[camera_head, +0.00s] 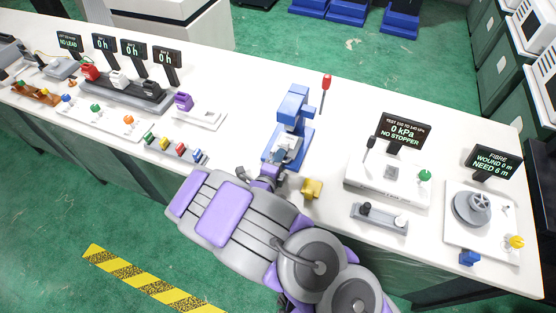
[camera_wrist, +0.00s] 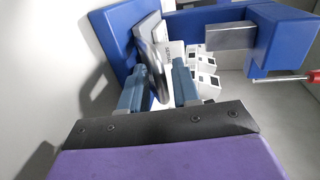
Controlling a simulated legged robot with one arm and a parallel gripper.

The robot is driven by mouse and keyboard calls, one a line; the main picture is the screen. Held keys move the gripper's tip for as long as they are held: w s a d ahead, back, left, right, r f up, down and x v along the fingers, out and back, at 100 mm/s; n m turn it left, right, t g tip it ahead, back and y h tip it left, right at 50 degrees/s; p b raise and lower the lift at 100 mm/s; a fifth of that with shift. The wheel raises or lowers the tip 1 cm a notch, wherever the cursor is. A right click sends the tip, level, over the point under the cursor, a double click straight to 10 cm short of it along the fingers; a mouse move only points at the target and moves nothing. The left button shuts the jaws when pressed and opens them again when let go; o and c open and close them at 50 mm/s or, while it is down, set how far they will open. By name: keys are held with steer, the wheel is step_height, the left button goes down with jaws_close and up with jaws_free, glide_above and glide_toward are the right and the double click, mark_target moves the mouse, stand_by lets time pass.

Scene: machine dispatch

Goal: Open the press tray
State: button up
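The blue press (camera_head: 293,108) stands on the white bench, with a red-knobbed lever (camera_head: 326,83) at its right. In the wrist view its blue frame (camera_wrist: 285,38) arches over the grey press tray (camera_wrist: 147,27). A thin, rounded metal handle (camera_wrist: 160,82) stands up at the tray's near side. My gripper (camera_wrist: 158,67) has its two blue-grey fingers apart, one on each side of this handle. The handle is nearer the left finger; a gap shows on the right, and contact is unclear. In the head view my gripper (camera_head: 270,172) is at the press's front, partly hidden by my arm.
White blocks with dark squares (camera_wrist: 205,63) lie beyond the right finger. A yellow piece (camera_head: 312,188) sits right of my gripper. The kPa test station (camera_head: 388,178) is farther right; several coloured pieces (camera_head: 165,144) lie to the left.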

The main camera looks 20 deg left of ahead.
steer(key=shift+d, duration=0.1)
steer(key=shift+c, duration=0.2)
jaws_close()
steer(key=shift+s, duration=0.1)
steer(key=shift+s+r+p, duration=0.2)
steer(key=shift+s+p, duration=0.1)
steer(key=shift+p, duration=0.6)
steer(key=p, duration=0.1)
steer(key=s+p, duration=0.1)
steer(key=shift+s+a+p, duration=0.3)
steer(key=p+v, duration=0.1)
steer(key=v, duration=0.1)
steer(key=f+p+v, duration=0.1)
steer(key=p+v, duration=0.1)
steer(key=v, duration=0.1)
steer(key=p+v, duration=0.2)
steer(key=shift+s+a+f, duration=0.1)
steer(key=shift+s+f, duration=0.15)
steer(key=shift+s, duration=0.15)
steer(key=shift+s+f+p, duration=0.15)
steer(key=shift+s+p, duration=0.15)
steer(key=shift+s, duration=0.05)
